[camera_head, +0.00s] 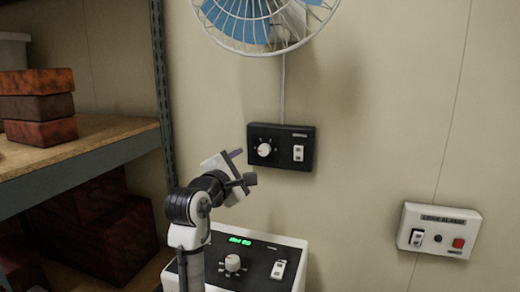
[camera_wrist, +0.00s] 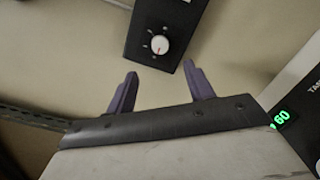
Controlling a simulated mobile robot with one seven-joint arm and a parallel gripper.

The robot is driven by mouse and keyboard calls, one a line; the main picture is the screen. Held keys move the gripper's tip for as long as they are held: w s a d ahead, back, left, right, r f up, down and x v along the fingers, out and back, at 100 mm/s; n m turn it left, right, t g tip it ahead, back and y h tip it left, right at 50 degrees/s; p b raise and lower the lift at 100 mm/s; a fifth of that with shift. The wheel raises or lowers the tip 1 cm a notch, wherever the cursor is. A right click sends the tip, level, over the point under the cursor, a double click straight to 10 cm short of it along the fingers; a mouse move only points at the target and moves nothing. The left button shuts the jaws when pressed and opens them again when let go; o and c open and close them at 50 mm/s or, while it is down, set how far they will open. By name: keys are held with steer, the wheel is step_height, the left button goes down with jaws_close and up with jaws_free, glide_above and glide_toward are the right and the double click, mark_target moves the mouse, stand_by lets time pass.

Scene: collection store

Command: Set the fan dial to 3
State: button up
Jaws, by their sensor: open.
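The fan dial is a round white knob (camera_head: 264,149) on a black panel (camera_head: 282,134) on the wall, below the blue-bladed fan (camera_head: 262,20). A cable runs from the fan to the panel. In the wrist view the knob (camera_wrist: 159,45) shows a reddish pointer mark, with small marks around it too small to read. I cannot tell its setting. My gripper (camera_head: 244,167) is open and empty, in front of the panel and a little below and left of the knob in the head view. In the wrist view the knob appears just beyond and between the fingertips (camera_wrist: 160,72), apart from them.
A white switch (camera_head: 298,153) sits right of the knob. Below, a box (camera_head: 290,245) has another dial (camera_head: 233,263), a switch and a green display. An alarm box (camera_head: 440,230) with a red button hangs at right. A shelf (camera_head: 90,145) with reddish boxes stands left.

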mark_target(263, 151)
steer(key=p+x, duration=0.3)
steer(key=x, duration=0.8)
steer(key=shift+w, duration=0.15)
steer(key=c, duration=1)
